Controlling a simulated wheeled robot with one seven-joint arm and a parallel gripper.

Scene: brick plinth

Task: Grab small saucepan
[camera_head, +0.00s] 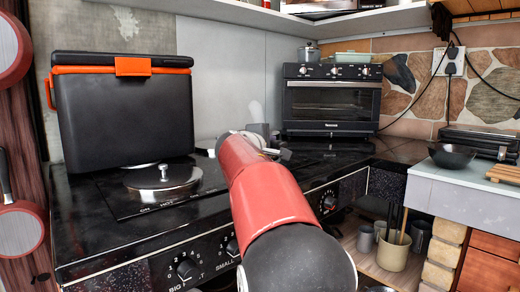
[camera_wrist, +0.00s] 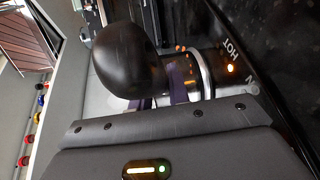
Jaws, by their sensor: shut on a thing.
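A dark, rounded object, apparently the small saucepan (camera_wrist: 128,60), shows in the wrist view just beyond my gripper's body. My gripper (camera_wrist: 168,88) is shut on it; the fingers show as dark purple pieces at its near side. The exact grip point is partly hidden. In the head view my red arm reaches over the black stove top (camera_head: 110,205) and hides most of the gripper and the saucepan.
A black box with orange trim (camera_head: 122,112) stands at the stove's back left, behind a round silver lid (camera_head: 162,178). A toaster oven (camera_head: 331,99) stands at the back. A dark bowl (camera_head: 451,156) is on the right counter. A shelf overhangs the stove.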

